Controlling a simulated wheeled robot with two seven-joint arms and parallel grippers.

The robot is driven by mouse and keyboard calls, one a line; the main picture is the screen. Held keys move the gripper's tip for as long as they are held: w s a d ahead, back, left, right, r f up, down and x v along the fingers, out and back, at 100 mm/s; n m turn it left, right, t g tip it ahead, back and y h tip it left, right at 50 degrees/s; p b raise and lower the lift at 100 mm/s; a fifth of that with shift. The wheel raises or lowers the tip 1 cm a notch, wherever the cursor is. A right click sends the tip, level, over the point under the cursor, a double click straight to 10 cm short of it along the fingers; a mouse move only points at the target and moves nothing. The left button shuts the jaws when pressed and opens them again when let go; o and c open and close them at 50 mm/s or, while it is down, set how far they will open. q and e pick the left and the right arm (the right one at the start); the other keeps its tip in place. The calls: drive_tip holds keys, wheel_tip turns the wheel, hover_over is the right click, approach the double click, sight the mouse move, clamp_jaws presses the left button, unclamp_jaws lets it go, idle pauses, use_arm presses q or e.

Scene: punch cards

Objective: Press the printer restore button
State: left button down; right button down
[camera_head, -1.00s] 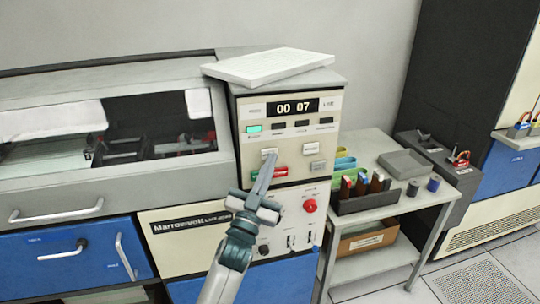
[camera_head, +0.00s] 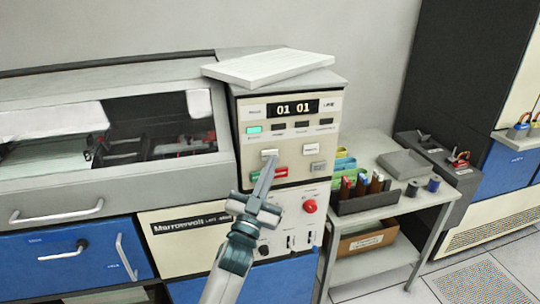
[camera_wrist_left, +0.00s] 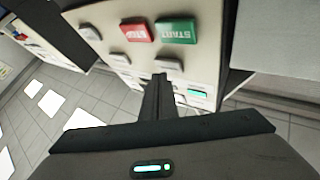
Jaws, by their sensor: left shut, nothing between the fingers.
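The printer's control panel (camera_head: 285,140) is cream with a dark display (camera_head: 291,107) reading "01 01". A pale button (camera_head: 270,153) sits above the green and red buttons (camera_head: 273,173); it also shows in the left wrist view (camera_wrist_left: 169,62). Other pale buttons are to its right (camera_head: 311,149) and lower right (camera_head: 318,167). I cannot read which is labelled restore. My left gripper (camera_head: 270,164) is shut and empty, its tips at the lower edge of the pale button. In the left wrist view the tips (camera_wrist_left: 160,77) are close beside that button; contact cannot be told. My right gripper is not in view.
A red round knob (camera_head: 309,206) sits on the lower panel, right of my gripper. A paper stack (camera_head: 268,68) lies on top of the printer.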

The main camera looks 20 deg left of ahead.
use_arm(q)
drive_tip(key=shift+s+d, duration=0.15)
drive_tip(key=shift+s, duration=0.1)
drive_tip(key=shift+s, duration=0.1)
drive_tip(key=s+d, duration=0.1)
drive_tip(key=s, duration=0.1)
drive_tip(key=s+d+p, duration=0.1)
drive_tip(key=s, duration=0.1)
drive_tip(key=shift+d, duration=0.4)
idle(0.9)
